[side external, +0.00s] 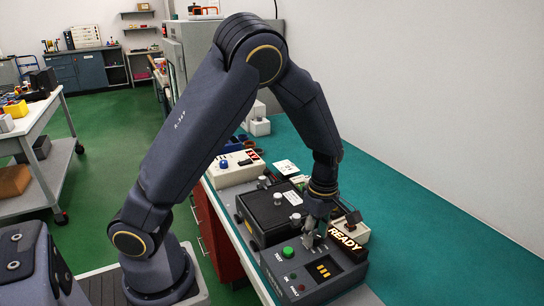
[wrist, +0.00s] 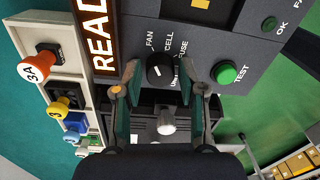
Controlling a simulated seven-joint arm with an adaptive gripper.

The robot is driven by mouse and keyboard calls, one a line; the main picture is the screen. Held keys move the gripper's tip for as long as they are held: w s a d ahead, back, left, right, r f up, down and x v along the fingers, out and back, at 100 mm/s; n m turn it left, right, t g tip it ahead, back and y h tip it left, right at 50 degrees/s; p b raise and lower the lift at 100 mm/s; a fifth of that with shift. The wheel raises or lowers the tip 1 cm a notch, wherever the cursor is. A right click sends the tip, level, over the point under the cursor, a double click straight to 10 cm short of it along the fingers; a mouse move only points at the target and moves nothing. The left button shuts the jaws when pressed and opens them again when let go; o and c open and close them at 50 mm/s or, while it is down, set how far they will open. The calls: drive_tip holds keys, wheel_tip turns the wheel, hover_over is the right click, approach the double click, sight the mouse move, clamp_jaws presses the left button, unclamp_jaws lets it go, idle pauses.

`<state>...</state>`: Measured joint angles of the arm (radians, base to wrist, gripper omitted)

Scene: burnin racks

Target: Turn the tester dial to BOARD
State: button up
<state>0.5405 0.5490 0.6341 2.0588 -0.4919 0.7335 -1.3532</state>
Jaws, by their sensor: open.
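The tester (side external: 325,287) is a dark grey console with a green TEST button (side external: 288,251) and a lit READY sign (side external: 346,241). In the wrist view the dial (wrist: 159,75) is a black round knob with a white mark. FAN, CELL and FUSE are legible around it; another label is partly covered, and I cannot read BOARD. I cannot tell which label the mark points to. My gripper (wrist: 160,78) is open, its fingertips to either side of the dial in the picture; contact is not clear. In the side view my gripper (side external: 312,236) is low over the tester and hides the dial.
The green button (wrist: 226,73) is close to the right finger. The READY sign (wrist: 95,35) stands to the left. A pale box with an orange 3A knob (wrist: 34,69) and other coloured plugs is further left. A black lidded box (side external: 268,213) adjoins the tester.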

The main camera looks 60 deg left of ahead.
drive_tip(key=shift+c, duration=0.2)
clamp_jaws()
drive_tip(key=shift+m, duration=0.3)
drive_tip(key=m, duration=0.9)
drive_tip(key=shift+m, duration=0.4)
drive_tip(key=m, duration=0.6)
drive_tip(key=shift+y, duration=0.4)
drive_tip(key=m, duration=0.7)
drive_tip(key=shift+d+t, duration=0.15)
drive_tip(key=shift+t, duration=0.25)
drive_tip(key=shift+m, duration=0.3)
